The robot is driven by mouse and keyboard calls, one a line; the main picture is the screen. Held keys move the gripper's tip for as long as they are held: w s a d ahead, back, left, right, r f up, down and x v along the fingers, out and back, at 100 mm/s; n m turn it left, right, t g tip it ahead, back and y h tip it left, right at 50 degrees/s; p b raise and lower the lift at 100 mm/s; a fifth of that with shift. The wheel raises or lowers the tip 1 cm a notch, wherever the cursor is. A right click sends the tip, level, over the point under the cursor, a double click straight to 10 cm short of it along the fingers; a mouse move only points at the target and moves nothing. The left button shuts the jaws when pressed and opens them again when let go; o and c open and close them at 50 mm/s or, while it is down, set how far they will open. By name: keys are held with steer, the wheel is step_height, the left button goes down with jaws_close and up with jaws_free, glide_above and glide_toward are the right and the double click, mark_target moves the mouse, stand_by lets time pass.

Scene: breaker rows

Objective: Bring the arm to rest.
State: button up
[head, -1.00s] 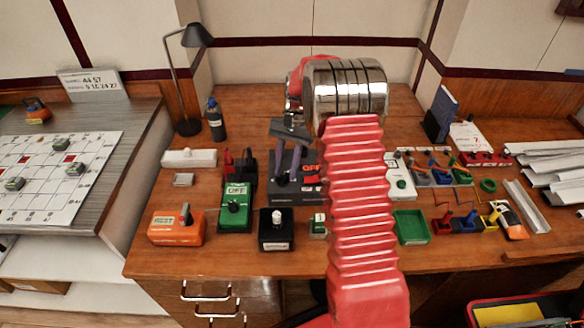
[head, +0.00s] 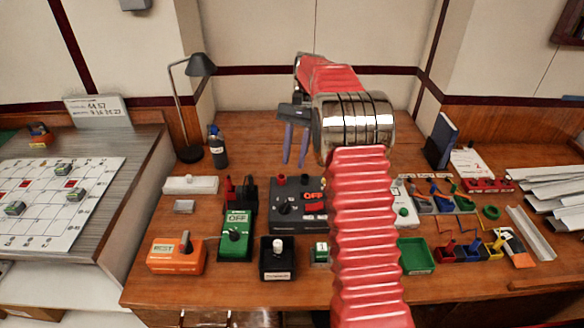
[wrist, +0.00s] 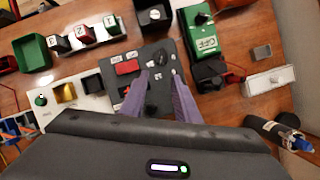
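My gripper (head: 294,160) hangs from my red arm above the back part of the desk, its two purple fingers pointing down. The fingers are apart with nothing between them. In the wrist view my gripper (wrist: 158,74) also shows open, and a dark grey panel (wrist: 158,98) lies beyond the fingertips. In the head view that panel (head: 287,218), with a black knob and a red OFF label, lies on the desk below and in front of the gripper, clear of the fingers. My arm hides the panel's right edge.
A green OFF box (head: 236,240), an orange box (head: 177,256) and a black box (head: 278,262) stand along the front. A lamp (head: 200,66) and a bottle (head: 218,150) stand at the back left. A green tray (head: 416,256) is at right. The back of the desk is largely clear.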

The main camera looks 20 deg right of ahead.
steer(key=shift+d+r, duration=0.1)
steer(key=shift+r, duration=0.15)
stand_by(0.4)
step_height(320, 180, down, 4)
steer(key=s+n+t+h, duration=0.1)
steer(key=s+n, duration=0.1)
steer(key=s+a+r+n+t, duration=0.2)
steer(key=s+a+r, duration=0.2)
steer(key=s, duration=0.6)
steer(key=s+a+r+n+t+h, duration=0.1)
steer(key=s+a+r+n+t, duration=0.2)
steer(key=s+a, duration=0.3)
steer(key=s+a+r+n+t+h, duration=0.1)
steer(key=s+a+r, duration=0.4)
steer(key=s, duration=0.9)
steer(key=shift+r+n+t, duration=0.55)
steer(key=shift+n+t, duration=0.25)
steer(key=shift+t, duration=0.1)
